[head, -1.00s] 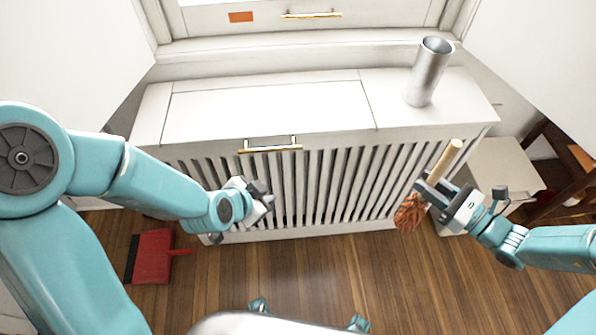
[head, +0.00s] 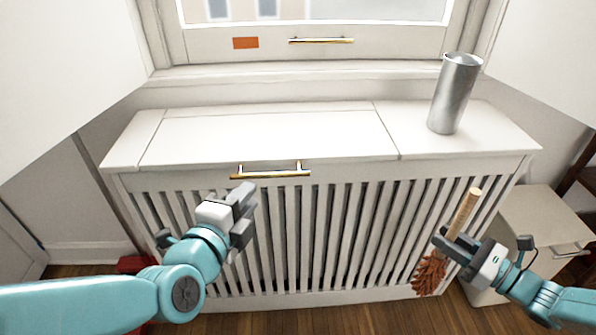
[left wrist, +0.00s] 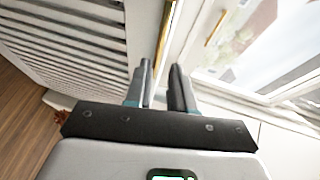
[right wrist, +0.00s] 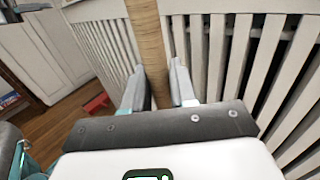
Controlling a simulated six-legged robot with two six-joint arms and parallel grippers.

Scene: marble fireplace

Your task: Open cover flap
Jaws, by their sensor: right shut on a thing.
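The cover flap (head: 265,138) is a white panel lying closed in the top of the slatted radiator cover (head: 305,290). A brass handle (head: 270,173) is fixed along its front edge; a brass bar also shows ahead of the fingers in the left wrist view (left wrist: 163,40). My left gripper (head: 246,208) is open and empty, just below and left of the handle, apparently apart from it. My right gripper (head: 452,243) is shut on a hand brush, held upright before the slats. Its wooden handle (head: 465,213) points up and its reddish-brown bristles hang below; the handle also shows in the right wrist view (right wrist: 146,45).
A metal cylinder (head: 455,95) stands on the right of the cover top, beside the flap. A window with a brass handle (head: 321,40) is behind. A small white cabinet (head: 530,225) stands at right. A red dustpan (head: 135,264) lies on the floor at left, partly hidden.

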